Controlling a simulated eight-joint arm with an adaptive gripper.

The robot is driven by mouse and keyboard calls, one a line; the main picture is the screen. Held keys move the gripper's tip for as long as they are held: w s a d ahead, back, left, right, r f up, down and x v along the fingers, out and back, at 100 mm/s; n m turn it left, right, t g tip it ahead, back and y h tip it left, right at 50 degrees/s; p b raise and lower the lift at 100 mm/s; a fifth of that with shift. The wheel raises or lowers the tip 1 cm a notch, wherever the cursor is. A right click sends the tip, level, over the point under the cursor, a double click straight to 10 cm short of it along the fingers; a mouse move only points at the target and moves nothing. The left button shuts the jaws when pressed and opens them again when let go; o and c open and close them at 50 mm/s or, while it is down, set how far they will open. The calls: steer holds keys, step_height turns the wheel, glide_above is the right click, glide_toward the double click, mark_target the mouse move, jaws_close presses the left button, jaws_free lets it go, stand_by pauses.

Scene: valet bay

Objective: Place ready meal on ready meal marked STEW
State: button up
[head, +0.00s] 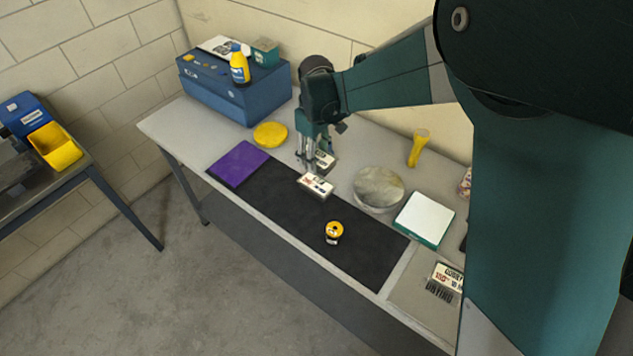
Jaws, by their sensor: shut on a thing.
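My gripper (310,166) points down over the back edge of the black mat and is shut on a ready meal. Two small white boxes with dark print show close to it. The nearer ready meal (316,186) is just below the fingertips, at the mat's back edge. The other ready meal (325,160) is right beside the fingers, partly hidden by them. The print is too small to tell which is marked STEW, and I cannot tell for certain which box is between the fingers.
The black mat (290,215) has a purple pad (238,163) and a yellow-topped tin (334,232) on it. A yellow disc (270,134), round grey slab (379,187), white-topped box (425,219) and yellow torch-like item (418,148) stand around. A blue case (225,95) is at back left.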

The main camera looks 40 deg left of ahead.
glide_above(316, 183)
steer(key=shift+f, duration=3.1)
steer(key=shift+f+p, duration=0.4)
steer(key=shift+f, duration=1.45)
steer(key=shift+f, duration=0.15)
steer(key=o, duration=1)
steer(key=shift+r+b, duration=0.35)
steer(key=shift+r, duration=5.8)
